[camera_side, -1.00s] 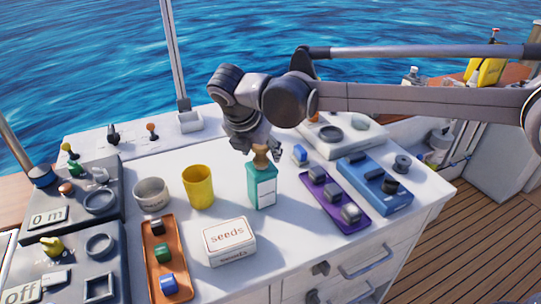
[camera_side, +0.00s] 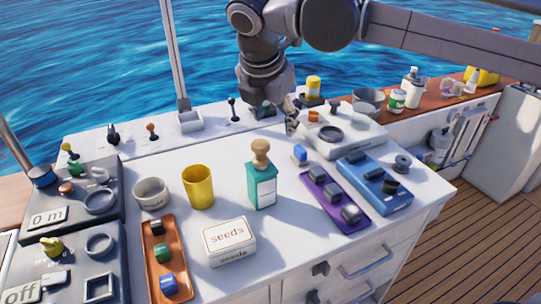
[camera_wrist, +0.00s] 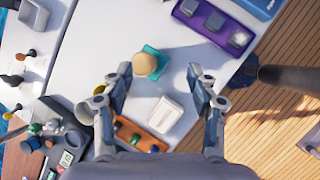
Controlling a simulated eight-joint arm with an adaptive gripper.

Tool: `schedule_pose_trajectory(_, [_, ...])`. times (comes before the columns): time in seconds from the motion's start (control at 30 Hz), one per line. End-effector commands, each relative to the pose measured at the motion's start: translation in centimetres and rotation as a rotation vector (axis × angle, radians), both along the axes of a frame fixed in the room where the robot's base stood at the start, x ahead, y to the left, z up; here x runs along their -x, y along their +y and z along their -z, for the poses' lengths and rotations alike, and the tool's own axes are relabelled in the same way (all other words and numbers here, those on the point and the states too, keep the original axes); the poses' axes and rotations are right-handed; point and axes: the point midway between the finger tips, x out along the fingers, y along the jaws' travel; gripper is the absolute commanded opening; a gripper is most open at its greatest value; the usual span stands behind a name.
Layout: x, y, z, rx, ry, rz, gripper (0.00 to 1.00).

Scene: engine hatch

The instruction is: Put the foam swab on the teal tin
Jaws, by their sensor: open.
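The foam swab (camera_side: 261,152) is a tan, bulb-shaped piece that stands upright on top of the teal tin (camera_side: 254,189). The tin is a teal box with a white label, upright on the white worktop. In the wrist view the swab (camera_wrist: 146,64) shows from above as a round tan top, with teal edges of the tin (camera_wrist: 157,72) around it. My gripper (camera_side: 290,115) is up and behind the tin in the side view, apart from the swab. In the wrist view its fingers (camera_wrist: 159,88) are spread wide with nothing between them.
A yellow cup (camera_side: 198,187) and a grey bowl (camera_side: 150,193) stand left of the tin. A white seeds box (camera_side: 229,241) and an orange tray (camera_side: 150,262) are in front. A purple tray (camera_side: 318,182) and a blue tray (camera_side: 360,172) lie to the right.

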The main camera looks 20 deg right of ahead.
Motion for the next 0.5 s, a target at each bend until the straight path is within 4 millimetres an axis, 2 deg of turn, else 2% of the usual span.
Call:
schedule_pose_trajectory(0.03, [0.4, -2.3, -0.1, -0.052, -0.024, 0.084, 0.59])
schedule_pose_trajectory(0.2, [2.4, -8.3, 0.5, -0.249, -0.108, 0.384, 0.59])
schedule_pose_trajectory(0.5, [8.1, -17.0, 3.6, -0.592, -0.255, 0.93, 0.59])
